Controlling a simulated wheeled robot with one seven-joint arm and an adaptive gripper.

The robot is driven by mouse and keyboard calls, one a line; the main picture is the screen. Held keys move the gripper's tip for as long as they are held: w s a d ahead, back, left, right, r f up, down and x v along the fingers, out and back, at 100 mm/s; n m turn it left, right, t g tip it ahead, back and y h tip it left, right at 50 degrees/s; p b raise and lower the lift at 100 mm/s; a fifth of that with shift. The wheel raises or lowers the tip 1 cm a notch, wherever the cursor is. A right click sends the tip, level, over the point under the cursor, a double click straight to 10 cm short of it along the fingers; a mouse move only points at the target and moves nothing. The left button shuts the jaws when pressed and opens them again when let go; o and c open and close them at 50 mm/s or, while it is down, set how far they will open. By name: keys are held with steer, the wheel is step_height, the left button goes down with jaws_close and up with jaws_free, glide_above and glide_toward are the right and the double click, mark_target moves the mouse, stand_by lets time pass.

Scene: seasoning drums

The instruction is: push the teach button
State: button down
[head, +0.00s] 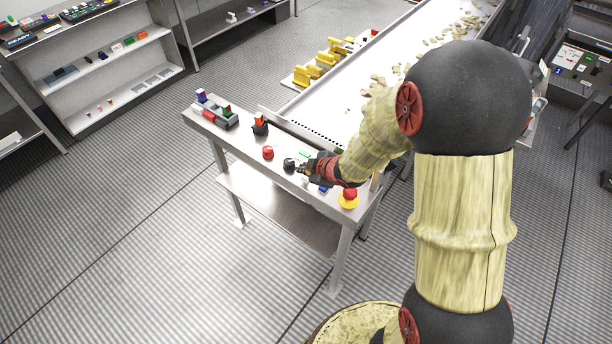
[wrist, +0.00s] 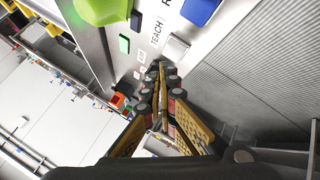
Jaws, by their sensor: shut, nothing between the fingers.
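The TEACH label (wrist: 157,35) is printed on the pale panel in the wrist view. A light grey square button (wrist: 177,46) sits right beside the lettering; a blue button (wrist: 198,10) lies farther up, by a partly cut-off label. My gripper (wrist: 160,68) is shut and empty, its fingertips just below the grey button and the TEACH lettering. I cannot tell whether they touch the panel. In the head view my gripper (head: 304,170) is low over the right half of the panel table, and my wrist partly hides the buttons there; the blue button (head: 323,189) shows beside it.
Near my gripper are a black knob (head: 289,164), a red button (head: 267,152) and a red-and-yellow mushroom button (head: 349,197). A conveyor (head: 345,105) runs behind the table.

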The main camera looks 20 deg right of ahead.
mark_target(304, 178)
steer(key=shift+f, duration=0.2)
steer(key=shift+f+b, duration=0.25)
steer(key=shift+b, duration=0.05)
steer(key=shift+f+b, duration=0.4)
steer(key=shift+f, duration=0.05)
stand_by(0.9)
stand_by(0.3)
steer(key=shift+r+p, duration=0.9)
step_height(304, 178, up, 5)
steer(key=p, duration=0.5)
steer(key=shift+r, duration=0.1)
